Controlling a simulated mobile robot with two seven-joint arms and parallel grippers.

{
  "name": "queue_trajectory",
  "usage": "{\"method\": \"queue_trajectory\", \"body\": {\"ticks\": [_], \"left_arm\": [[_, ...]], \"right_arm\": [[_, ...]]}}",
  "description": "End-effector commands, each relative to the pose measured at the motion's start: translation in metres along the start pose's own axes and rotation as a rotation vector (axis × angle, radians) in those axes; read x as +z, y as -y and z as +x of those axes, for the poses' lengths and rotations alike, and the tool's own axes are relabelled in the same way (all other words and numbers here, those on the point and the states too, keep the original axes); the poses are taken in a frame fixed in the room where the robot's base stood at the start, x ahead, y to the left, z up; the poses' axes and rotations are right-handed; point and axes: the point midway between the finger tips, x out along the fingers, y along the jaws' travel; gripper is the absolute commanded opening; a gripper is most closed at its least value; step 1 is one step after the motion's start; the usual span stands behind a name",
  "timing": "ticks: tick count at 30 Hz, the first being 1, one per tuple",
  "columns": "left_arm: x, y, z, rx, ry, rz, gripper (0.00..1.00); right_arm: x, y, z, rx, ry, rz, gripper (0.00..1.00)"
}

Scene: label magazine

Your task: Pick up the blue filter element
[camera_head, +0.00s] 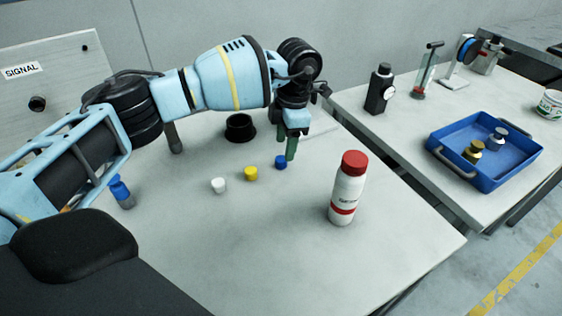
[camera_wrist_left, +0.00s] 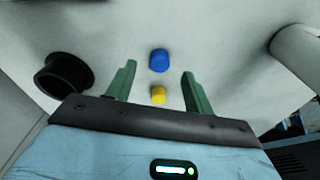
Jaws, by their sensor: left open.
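The blue filter element (camera_head: 281,162) is a small blue cylinder standing on the light grey table, at the right end of a short row. My left gripper (camera_head: 293,146) is above and just beside it, with its green fingers pointing down. In the left wrist view the blue filter element (camera_wrist_left: 159,60) lies between the lines of the two open fingers (camera_wrist_left: 158,88), a little beyond their tips. The fingers hold nothing. My right gripper is in neither view.
A yellow element (camera_head: 251,174) and a white one (camera_head: 218,186) stand left of the blue one. A black cup (camera_head: 240,127) is behind. A white bottle with a red cap (camera_head: 347,188) stands to the right. A blue tray (camera_head: 484,152) is on the second table.

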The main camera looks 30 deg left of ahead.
Motion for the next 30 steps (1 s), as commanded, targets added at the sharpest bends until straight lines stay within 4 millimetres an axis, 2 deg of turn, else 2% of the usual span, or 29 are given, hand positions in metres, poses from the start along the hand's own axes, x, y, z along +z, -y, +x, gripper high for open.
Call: {"method": "queue_trajectory", "body": {"ticks": [6, 9, 18, 27, 29, 30], "left_arm": [[-0.005, 0.001, 0.032, -0.001, -0.004, -0.001, 0.52], [-0.005, 0.001, 0.041, 0.0, -0.003, -0.001, 0.52], [-0.005, 0.001, 0.045, 0.0, -0.001, -0.001, 0.52], [-0.005, 0.001, 0.044, 0.0, -0.001, -0.001, 0.13], [-0.005, 0.001, 0.044, 0.0, -0.001, -0.001, 0.05], [-0.005, 0.001, 0.044, 0.0, -0.001, -0.001, 0.05]], "right_arm": [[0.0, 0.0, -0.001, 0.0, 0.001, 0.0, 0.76], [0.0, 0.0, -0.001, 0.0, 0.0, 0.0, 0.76], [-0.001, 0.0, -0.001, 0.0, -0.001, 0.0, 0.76], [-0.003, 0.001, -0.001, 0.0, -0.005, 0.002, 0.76], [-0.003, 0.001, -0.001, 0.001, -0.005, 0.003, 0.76], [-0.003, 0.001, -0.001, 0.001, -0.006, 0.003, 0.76]]}}
